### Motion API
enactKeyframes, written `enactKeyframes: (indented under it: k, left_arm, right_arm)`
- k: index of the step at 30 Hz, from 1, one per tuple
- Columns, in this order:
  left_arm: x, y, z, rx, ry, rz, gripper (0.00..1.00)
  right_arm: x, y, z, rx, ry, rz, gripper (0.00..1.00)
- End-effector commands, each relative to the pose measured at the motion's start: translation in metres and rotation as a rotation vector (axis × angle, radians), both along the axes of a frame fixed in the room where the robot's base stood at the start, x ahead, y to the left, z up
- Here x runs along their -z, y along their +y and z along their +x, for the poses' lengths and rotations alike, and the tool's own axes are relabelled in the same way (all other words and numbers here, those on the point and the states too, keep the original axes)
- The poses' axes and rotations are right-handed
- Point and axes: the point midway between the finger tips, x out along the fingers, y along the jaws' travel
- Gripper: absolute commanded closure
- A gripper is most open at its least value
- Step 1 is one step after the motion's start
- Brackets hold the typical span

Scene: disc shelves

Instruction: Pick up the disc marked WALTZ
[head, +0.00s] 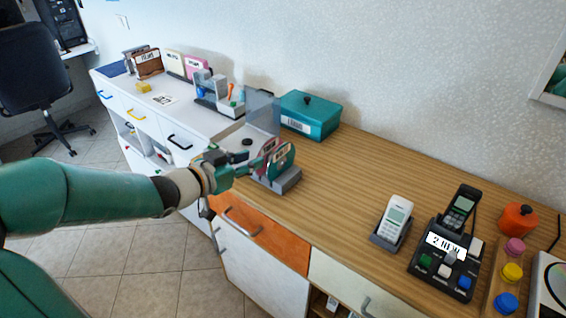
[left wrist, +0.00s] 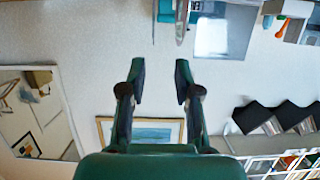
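A grey rack (head: 284,183) holds upright discs on the wooden counter, with a teal disc (head: 285,160) and a pinkish-red disc (head: 268,152) showing. Their markings cannot be read, so I cannot tell which is marked WALTZ. My left gripper (head: 256,160) is at the left side of these discs and overlaps them in the head view. In the left wrist view its two fingers (left wrist: 160,78) are apart with nothing between them. A disc seen edge-on (left wrist: 182,20) shows beyond the fingertips there. My right gripper is not in view.
A white handset (head: 397,220) and a black phone base (head: 447,258) stand to the right. The wooden counter between is clear.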

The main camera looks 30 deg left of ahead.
Motion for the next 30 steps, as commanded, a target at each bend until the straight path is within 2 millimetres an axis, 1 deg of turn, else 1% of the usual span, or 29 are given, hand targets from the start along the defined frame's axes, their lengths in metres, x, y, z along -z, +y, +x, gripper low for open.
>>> enactKeyframes:
  k: [1,3,9,12,20,27,30]
  left_arm:
    - [0.006,-0.005,0.014,0.012,0.001,-0.003,0.68]
    - [0.011,-0.009,0.031,0.017,0.0,-0.003,0.68]
    - [0.021,-0.014,0.071,0.021,0.001,-0.002,0.68]
    - [0.024,-0.015,0.083,0.022,0.001,-0.001,0.68]
    - [0.029,-0.018,0.099,0.022,0.002,-0.001,0.68]
    - [0.039,-0.022,0.131,0.023,0.002,-0.001,0.68]
    - [0.041,-0.022,0.138,0.022,0.001,-0.001,0.68]
  right_arm:
    - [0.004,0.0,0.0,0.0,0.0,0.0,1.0]
    - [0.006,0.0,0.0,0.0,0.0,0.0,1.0]
    - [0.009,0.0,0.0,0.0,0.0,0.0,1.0]
    - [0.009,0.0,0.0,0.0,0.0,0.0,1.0]
    - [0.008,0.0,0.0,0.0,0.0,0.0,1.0]
    - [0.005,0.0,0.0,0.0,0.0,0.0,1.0]
    - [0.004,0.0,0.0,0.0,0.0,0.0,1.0]
